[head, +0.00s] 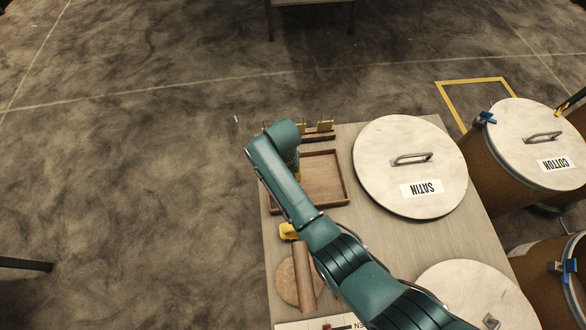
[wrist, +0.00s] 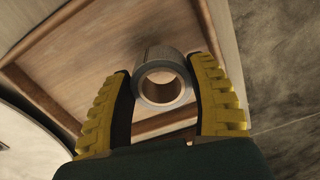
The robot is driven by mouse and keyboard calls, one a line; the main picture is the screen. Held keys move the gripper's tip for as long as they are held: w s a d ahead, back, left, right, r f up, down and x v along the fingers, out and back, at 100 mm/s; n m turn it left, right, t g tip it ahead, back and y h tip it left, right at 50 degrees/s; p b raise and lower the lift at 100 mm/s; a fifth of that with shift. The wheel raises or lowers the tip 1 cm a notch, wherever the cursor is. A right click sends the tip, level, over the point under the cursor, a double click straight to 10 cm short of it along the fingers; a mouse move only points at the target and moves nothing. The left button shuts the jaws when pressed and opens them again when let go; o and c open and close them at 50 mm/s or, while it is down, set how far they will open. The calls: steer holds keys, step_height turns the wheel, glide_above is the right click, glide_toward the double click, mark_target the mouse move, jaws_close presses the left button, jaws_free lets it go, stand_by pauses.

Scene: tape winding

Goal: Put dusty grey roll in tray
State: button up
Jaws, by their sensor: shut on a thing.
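The dusty grey roll (wrist: 157,56) is a ring of grey tape with a pale brown core. It sits between the two yellow-padded fingers of my gripper (wrist: 162,67), which is shut on it. The wooden tray (head: 345,182) is a shallow box with raised edges on the table. In the wrist view the tray (wrist: 45,92) lies below the fingers and the roll. The roll appears to be over the tray floor; I cannot tell whether it touches it. In the head view my arm hides the roll and most of my gripper.
A round lid marked SATIN (head: 410,170) lies right of the tray. A wooden rack (head: 320,136) stands behind it. A brown roller (head: 303,277) and a yellow object (head: 288,231) are nearer the front. A COTTON drum (head: 530,150) stands beyond the table's right side.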

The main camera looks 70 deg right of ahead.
steer(key=f, duration=0.1)
steer(key=f+b, duration=0.2)
steer(key=shift+s+d+f, duration=0.15)
steer(key=shift+s, duration=0.15)
steer(key=shift+w, duration=0.15)
steer(key=o, duration=1)
step_height(320, 180, up, 4)
steer(key=p, duration=0.3)
steer(key=shift+r, duration=0.25)
steer(key=shift+f, duration=0.1)
